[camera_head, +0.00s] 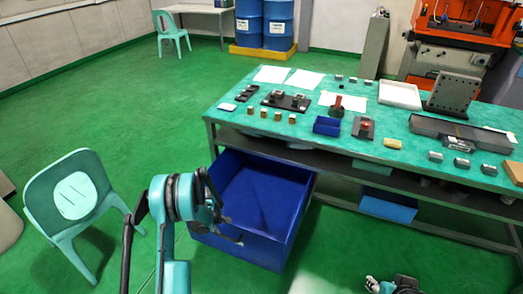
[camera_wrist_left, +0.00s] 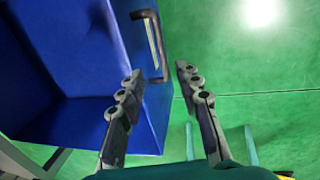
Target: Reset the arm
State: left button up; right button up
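My left arm, teal and black, comes up from the bottom of the head view. Its gripper (camera_head: 232,232) hangs in front of the left part of the blue bin. In the left wrist view the gripper (camera_wrist_left: 158,72) has its two grey fingers spread with nothing between them; it is open and empty. The blue bin (camera_wrist_left: 85,50) is beside the left finger there, with its dark handle (camera_wrist_left: 151,45) just beyond the fingertips. Part of my right arm's end (camera_head: 392,285) shows at the bottom edge of the head view, too small and cut off to tell its fingers.
A teal chair (camera_head: 75,200) stands at left. Blue drums (camera_head: 278,22) and an orange machine (camera_head: 465,25) are behind.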

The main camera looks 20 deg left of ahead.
pick_arm(q)
jog(key=s+d+r+m+t, duration=0.1)
jog(key=s+d+r+m, duration=0.2)
jog(key=r, duration=0.6)
jog(key=s+d+r+m, duration=0.1)
jog(key=d+r+m, duration=0.1)
jog(key=d+r, duration=0.5)
jog(key=s+d+r+m+t, duration=0.1)
jog(key=d+r+m, duration=0.15)
jog(key=r, duration=0.75)
jog(key=s+d+r+m+t, duration=0.1)
jog(key=s+d+r+m, duration=0.1)
jog(key=s, duration=0.4)
jog(key=s+d+r+m+t, duration=0.1)
jog(key=s+d+r+m, duration=0.2)
jog(key=s, duration=0.3)
jog(key=s+d+r+m+t, duration=0.1)
jog(key=s+d+r+m, duration=0.1)
jog(key=s+d+m, duration=0.2)
jog(key=s, duration=0.2)
jog(key=shift+s+r+m, duration=0.25)
jog(key=shift+s+m, duration=0.1)
